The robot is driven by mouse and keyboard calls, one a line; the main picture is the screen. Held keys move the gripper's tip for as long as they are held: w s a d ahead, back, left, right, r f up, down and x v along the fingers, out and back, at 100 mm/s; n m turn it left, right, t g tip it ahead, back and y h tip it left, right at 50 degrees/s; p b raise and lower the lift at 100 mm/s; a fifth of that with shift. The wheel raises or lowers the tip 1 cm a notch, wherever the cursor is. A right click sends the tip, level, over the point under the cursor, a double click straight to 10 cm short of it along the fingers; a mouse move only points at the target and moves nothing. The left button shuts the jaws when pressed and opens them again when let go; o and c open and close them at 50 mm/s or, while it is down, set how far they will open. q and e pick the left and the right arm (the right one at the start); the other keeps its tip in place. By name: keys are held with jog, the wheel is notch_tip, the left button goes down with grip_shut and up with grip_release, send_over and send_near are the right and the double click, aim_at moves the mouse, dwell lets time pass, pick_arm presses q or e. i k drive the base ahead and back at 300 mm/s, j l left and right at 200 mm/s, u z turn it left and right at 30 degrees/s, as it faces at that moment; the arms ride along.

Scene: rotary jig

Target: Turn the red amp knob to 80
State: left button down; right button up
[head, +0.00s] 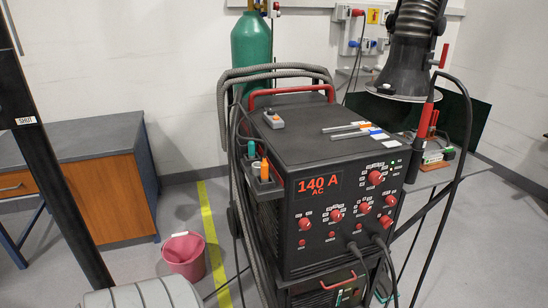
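A black welding machine (310,150) stands right of centre in the head view, its control front turned toward me. Its red-lit display (319,185) reads "140 A" with "AC" below. Several red knobs with small white scale labels sit on the front. One red knob (375,177) is at the upper right, beside the display. Others form a row below, including a left knob (305,223), a middle knob (336,215) and a right knob (391,200). The labels are too small to read, so I cannot tell which is the amp knob. Neither gripper is in view.
Cables hang before the machine's lower front and right side. Rods (350,129) lie on its top. A green gas cylinder (251,50) stands behind. A dark post (45,140), a wooden cabinet (105,200) and a pink bucket (184,254) are left.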

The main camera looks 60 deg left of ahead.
aim_at(375, 177)
jog(key=u, duration=1.55)
